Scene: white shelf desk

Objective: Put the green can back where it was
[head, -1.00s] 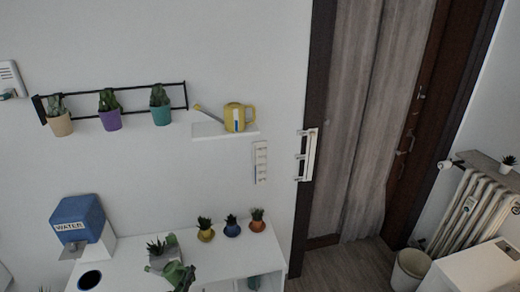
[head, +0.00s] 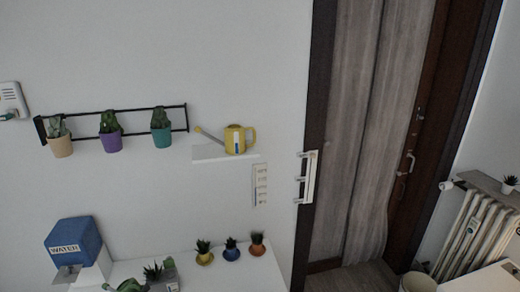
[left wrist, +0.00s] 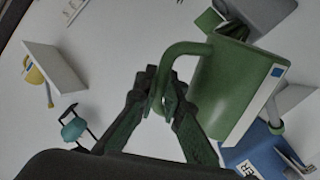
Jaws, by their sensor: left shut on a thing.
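The green can (left wrist: 235,85) is a watering can with a curved handle and a white and blue label. It fills much of the left wrist view. My left gripper (left wrist: 160,92) is shut on its handle. In the head view only a small part of the green can (head: 131,286) shows at the bottom edge, in front of the white desk, beside a grey plant pot (head: 160,272). Its base and what is under it are out of sight there. My right gripper is not in view.
A blue water dispenser (head: 75,245) stands at the desk's left. Three small potted plants (head: 231,246) line its back. On the wall are a rack with three pots (head: 110,143) and a small white shelf (head: 210,153) bearing a yellow watering can (head: 238,139). Bare desktop (head: 240,275) shows at right.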

